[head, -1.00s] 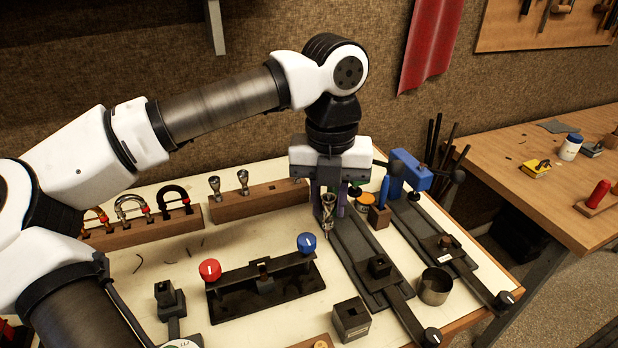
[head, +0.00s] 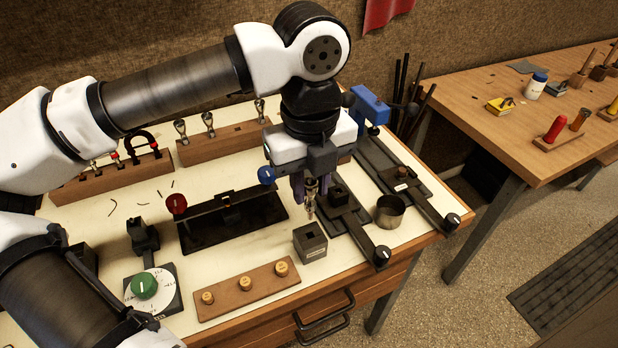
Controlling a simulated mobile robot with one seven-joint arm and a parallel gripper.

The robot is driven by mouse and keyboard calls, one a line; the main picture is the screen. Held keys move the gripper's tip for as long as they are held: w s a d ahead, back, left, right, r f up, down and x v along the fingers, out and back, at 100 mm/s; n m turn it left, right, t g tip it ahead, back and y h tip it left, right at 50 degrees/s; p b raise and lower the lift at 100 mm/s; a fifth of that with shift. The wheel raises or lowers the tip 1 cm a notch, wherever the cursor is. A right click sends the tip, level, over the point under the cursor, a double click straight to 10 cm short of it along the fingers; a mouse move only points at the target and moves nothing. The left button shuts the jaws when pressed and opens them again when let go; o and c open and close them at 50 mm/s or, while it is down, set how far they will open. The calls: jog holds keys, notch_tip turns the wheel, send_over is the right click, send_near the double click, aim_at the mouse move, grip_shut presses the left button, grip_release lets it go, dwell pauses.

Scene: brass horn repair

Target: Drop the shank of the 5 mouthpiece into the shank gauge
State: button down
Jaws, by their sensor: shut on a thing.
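My gripper (head: 311,188) points down and is shut on a silver mouthpiece (head: 310,203). The mouthpiece is held upright with its narrow shank down. Its number cannot be read. A small dark block (head: 312,247) with an opening in its top and a pale label on its front looks like the shank gauge. The shank tip is just above and behind this block in the picture, apart from it, and not in the opening.
A wooden rack (head: 225,143) with mouthpieces stands behind. A dark fixture (head: 232,222) with red and blue knobs lies left. A long clamp rail (head: 345,212) and a metal cup (head: 390,212) are right. A wooden strip (head: 247,290) with several brass pieces lies in front.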

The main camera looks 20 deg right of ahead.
aim_at(310, 206)
jog(key=shift+b, duration=0.35)
jog(key=shift+f+b, duration=2.1)
jog(key=shift+b, duration=0.05)
jog(key=shift+f+b, duration=1.3)
jog(key=shift+b, duration=0.6)
dwell(0.9)
jog(key=c, duration=1.1)
grip_release()
